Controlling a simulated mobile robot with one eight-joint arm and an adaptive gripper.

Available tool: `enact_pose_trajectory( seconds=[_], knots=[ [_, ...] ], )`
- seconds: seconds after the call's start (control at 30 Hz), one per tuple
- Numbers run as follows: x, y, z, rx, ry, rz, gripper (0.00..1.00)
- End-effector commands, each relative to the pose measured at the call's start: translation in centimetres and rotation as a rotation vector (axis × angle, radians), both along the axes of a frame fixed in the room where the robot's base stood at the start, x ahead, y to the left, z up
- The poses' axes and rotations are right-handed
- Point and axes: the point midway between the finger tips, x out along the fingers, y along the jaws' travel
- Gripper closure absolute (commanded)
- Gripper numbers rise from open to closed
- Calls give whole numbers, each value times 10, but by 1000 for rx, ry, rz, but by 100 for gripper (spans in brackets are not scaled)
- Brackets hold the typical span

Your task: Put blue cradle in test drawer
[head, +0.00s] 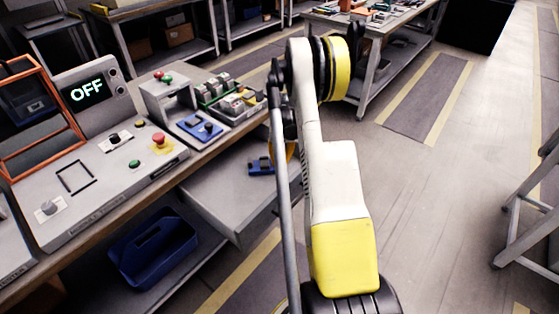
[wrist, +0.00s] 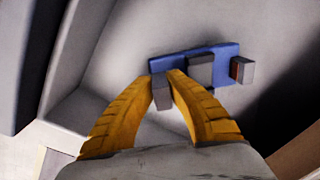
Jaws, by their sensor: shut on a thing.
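The blue cradle (wrist: 178,63) has a flat blue base with grey blocks on it. My gripper (wrist: 161,78) has its yellow fingers closed around one grey block at its near edge. In the head view, the cradle (head: 260,168) shows just left of my arm, inside or just over the open grey drawer (head: 205,192) below the bench top. Whether it touches the drawer floor is unclear. My arm hides part of the drawer and most of the gripper in the head view; an orange-yellow finger (head: 290,150) shows beside the arm.
Another blue holder (head: 200,128) sits on the bench top by a grey stand and a green-framed rack (head: 232,98). The control panel (head: 95,180) has an OFF display. A blue tote (head: 153,250) is on the lower shelf.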

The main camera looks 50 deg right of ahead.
Motion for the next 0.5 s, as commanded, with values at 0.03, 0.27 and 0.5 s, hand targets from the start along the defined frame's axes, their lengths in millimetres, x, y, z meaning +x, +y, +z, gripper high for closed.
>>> enact_pose_trajectory(
  seconds=[0.03,0.27,0.5],
  knots=[
    [0,0,1,0,0,0,100],
    [0,0,1,0,0,0,64],
    [0,0,7,0,0,0,64]
  ],
)
